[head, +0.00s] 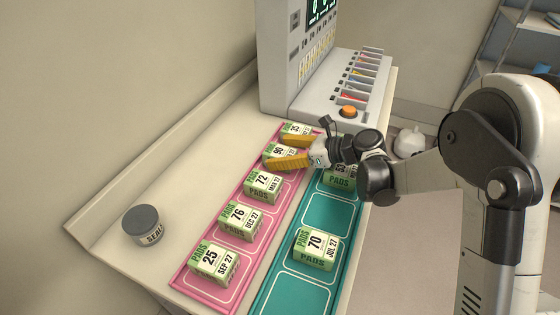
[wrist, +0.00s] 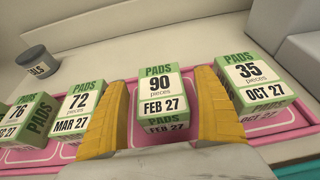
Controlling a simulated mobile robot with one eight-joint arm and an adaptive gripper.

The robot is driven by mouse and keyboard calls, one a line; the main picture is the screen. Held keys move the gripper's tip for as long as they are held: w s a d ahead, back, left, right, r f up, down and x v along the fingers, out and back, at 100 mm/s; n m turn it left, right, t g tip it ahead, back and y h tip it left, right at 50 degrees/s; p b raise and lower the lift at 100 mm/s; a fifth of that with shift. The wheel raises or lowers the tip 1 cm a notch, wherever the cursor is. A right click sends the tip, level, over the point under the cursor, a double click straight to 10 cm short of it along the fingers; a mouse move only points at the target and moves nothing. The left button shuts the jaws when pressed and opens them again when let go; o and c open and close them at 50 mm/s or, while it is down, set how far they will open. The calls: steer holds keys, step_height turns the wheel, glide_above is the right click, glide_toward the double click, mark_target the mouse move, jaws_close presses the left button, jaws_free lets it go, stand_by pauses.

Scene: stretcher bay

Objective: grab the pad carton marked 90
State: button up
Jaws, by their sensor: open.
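The pad carton marked 90 (wrist: 160,98) is green and white with "FEB 27" on it. It stands in the pink tray (wrist: 205,133). In the wrist view it is between the two yellow fingers of my gripper (wrist: 165,112), with a small gap visible on each side. In the head view the carton marked 90 (head: 278,152) is partly hidden by my gripper (head: 290,152), whose fingers are spread on either side of it. My gripper is open and holds nothing.
Cartons marked 72 (head: 263,185), 76 (head: 240,220), 25 (head: 213,260) and 35 (wrist: 252,82) share the pink tray. A teal tray (head: 328,210) beside it holds a carton marked 70 (head: 316,248). A lidded jar (head: 143,224) stands left; a monitor unit (head: 285,60) stands behind.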

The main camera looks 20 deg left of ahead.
steer(key=shift+d+r, duration=0.1)
steer(key=shift+c, duration=0.6)
steer(key=c, duration=1.3)
